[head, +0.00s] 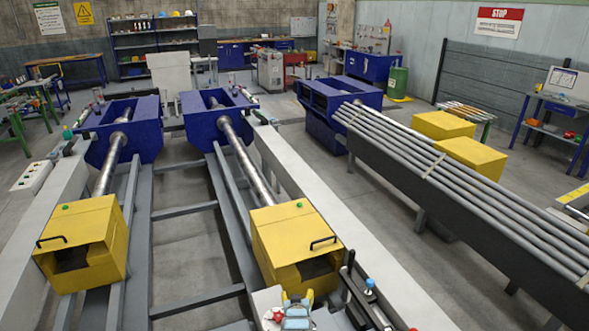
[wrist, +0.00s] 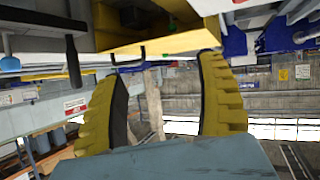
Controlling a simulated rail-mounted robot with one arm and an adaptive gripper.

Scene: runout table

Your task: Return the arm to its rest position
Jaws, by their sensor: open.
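My gripper (head: 297,297) is at the bottom centre of the head view, just in front of the right-hand yellow box (head: 292,237) on the runout table. Its two yellow ribbed fingers are spread wide in the wrist view (wrist: 162,72), with nothing between them. In the wrist view the scene is turned over. A yellow box (wrist: 165,42) with a black handle (wrist: 128,62) hangs across the top, beyond the fingertips. I cannot tell whether the fingers touch it. Much of my arm is out of frame.
Another yellow box (head: 84,243) stands on the left track. Steel bars (head: 236,150) run back to blue housings (head: 213,122). A rack of long pipes (head: 470,190) fills the right side.

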